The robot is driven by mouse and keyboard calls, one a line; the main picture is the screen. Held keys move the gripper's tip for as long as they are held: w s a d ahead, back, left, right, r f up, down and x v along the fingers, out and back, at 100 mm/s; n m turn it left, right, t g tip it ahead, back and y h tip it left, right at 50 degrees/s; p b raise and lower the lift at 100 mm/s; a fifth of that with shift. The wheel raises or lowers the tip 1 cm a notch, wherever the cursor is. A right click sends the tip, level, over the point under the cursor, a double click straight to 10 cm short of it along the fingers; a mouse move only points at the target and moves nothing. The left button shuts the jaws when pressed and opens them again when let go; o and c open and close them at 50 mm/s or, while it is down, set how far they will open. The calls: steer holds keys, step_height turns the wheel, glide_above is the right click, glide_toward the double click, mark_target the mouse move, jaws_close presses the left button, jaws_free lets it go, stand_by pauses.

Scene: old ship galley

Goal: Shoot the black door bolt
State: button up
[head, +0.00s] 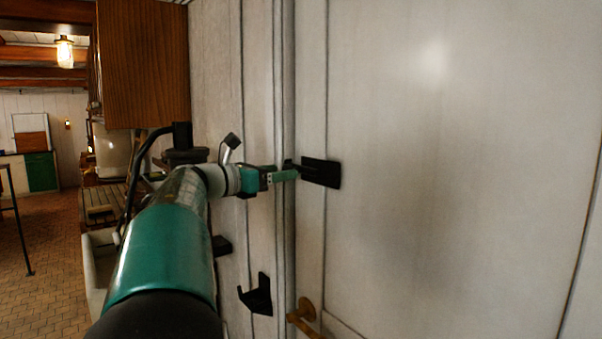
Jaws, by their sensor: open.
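The black door bolt (321,173) is mounted on the white door (450,180), near its left edge, above the brass handle. Its dark plate shows to the right of my fingertips. My gripper (286,176) is open, at the left end of the bolt, by the seam between door and frame. The fingers overlap the bolt's left part in the picture. I cannot tell whether they touch it. The bolt's knob and its left end are partly hidden by the fingers, so how far the bar is out is not clear.
A brass door handle (306,319) sits below the bolt. A black bracket (257,296) juts from the wall left of the door. A wooden cabinet (144,63) hangs at upper left. Brick-tiled floor (45,250) is open at far left.

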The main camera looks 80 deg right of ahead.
steer(key=v, duration=0.9)
stand_by(0.5)
steer(key=w+a+f+m+t+y, duration=0.25)
steer(key=w+a+f+t, duration=0.4)
steer(key=a+f, duration=0.45)
steer(key=w+a+f+m+t+y, duration=0.1)
steer(key=w+a+f+t+y, duration=0.2)
steer(key=w+a+f+t, duration=0.75)
steer(key=s+a+f+m+y, duration=0.2)
steer(key=a+f, duration=0.1)
steer(key=a, duration=0.7)
steer(key=s+a+f+m+y, duration=0.2)
steer(key=a+f+y, duration=0.1)
steer(key=a, duration=0.7)
steer(key=s+a+f+m+y, duration=0.2)
steer(key=s+a+f+y, duration=0.1)
steer(key=a, duration=0.7)
steer(key=shift+f, duration=0.35)
steer(key=shift+s, duration=0.1)
steer(key=c, duration=0.6)
steer(key=shift+d+m, duration=0.15)
steer(key=shift+m, duration=0.1)
